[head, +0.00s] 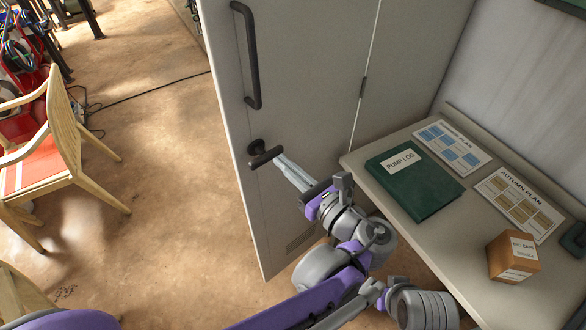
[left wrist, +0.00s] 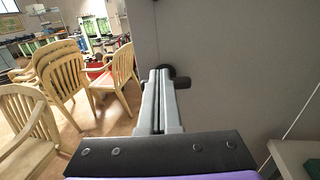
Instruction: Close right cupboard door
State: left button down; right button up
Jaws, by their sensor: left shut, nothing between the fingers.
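The grey cupboard door (head: 310,75) stands upright in the middle of the head view, its free edge to the left over open floor. It has a long dark pull handle (head: 252,70) and, below it, a dark lever handle (head: 265,158). My left gripper (head: 280,160) is shut and empty, its fingertips right by the lever; I cannot tell whether they touch. In the left wrist view the closed fingers (left wrist: 158,95) point at the door (left wrist: 235,75), with the lever (left wrist: 182,82) partly hidden behind them. My right gripper is not in view.
A desk (head: 365,180) right of the door carries a green pump log binder (head: 412,182), plan sheets and a small box (head: 514,257). A wooden chair (head: 75,150) stands left. A black cable (head: 150,90) crosses the otherwise clear floor between chair and door.

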aim_at(251, 134)
pick_arm(q)
jog(key=x, duration=0.9)
jog(key=shift+w+f, duration=0.1)
jog(key=shift+a, duration=0.1)
